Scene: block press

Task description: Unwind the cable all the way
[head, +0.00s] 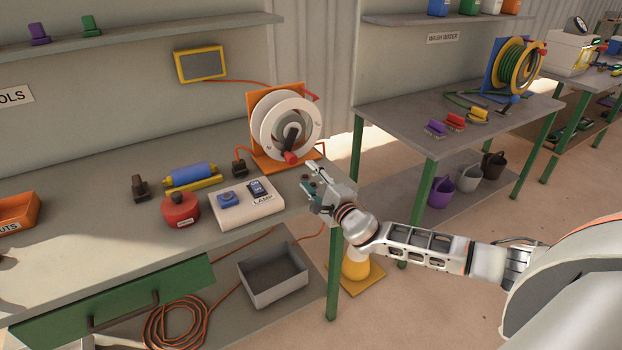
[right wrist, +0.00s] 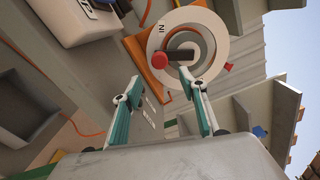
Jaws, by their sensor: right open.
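The cable reel (head: 287,122) is a white drum on an orange stand (head: 268,163) at the right end of the workbench. Its crank has a black arm and a red knob (head: 291,157), pointing down in the head view. The reel also shows in the right wrist view (right wrist: 222,32), with the red knob (right wrist: 159,60) between and beyond my fingertips. Orange cable (head: 243,82) runs from the reel area up to the wall. My right gripper (head: 313,185) is open and empty, in front of the reel and apart from the knob. My left gripper is not in view.
A white box marked LAMP (head: 245,205) and a red round container (head: 179,209) sit left of my right gripper. A loose orange coil (head: 172,325) and a grey bin (head: 273,275) lie below the bench. A second table (head: 400,110) stands right.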

